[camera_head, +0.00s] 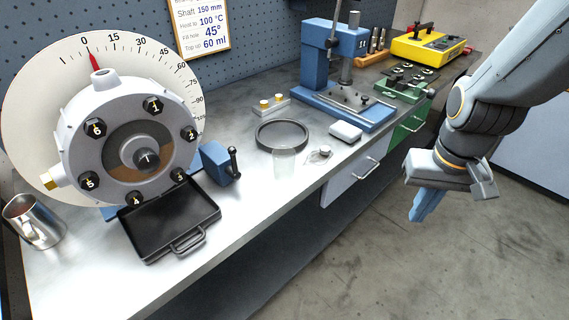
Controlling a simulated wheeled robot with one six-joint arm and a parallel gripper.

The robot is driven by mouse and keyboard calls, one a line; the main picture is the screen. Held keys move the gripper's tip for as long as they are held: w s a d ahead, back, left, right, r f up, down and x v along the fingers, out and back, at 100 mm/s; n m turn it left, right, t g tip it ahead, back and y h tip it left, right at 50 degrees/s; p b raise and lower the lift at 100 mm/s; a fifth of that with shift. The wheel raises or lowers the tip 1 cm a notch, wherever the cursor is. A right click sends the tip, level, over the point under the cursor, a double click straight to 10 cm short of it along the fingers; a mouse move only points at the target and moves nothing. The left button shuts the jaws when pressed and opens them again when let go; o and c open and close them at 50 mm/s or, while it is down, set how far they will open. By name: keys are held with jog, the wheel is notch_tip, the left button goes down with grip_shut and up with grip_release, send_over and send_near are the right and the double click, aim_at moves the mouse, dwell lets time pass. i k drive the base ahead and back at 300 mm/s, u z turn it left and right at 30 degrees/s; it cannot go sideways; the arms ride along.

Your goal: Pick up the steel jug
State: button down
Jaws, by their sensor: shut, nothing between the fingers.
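The steel jug (36,222) stands upright at the far left of the metal bench, beside the large round dial plate. Its open rim faces up and shows something reddish-brown inside; its handle is on the near side. My gripper (416,214) hangs in the air at the right, off the front edge of the bench and over the floor. Its blue fingers point down and are closed together, with nothing held. The gripper is far from the jug, with most of the bench between them.
The rotor housing (110,110) with numbered bolts stands in front of the dial, close to the jug. A black tray (170,222) lies below it. A black-rimmed round dish (282,134), a clear beaker (284,162) and a blue press (318,60) stand farther right. The front left bench is clear.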

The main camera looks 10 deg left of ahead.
aim_at(38, 226)
jog(key=u, duration=2.55)
jog(key=k, duration=0.5)
jog(key=u, duration=1.15)
jog(key=i, duration=1)
jog(key=z, duration=2)
jog(key=i, duration=0.2)
jog(key=u, duration=0.1)
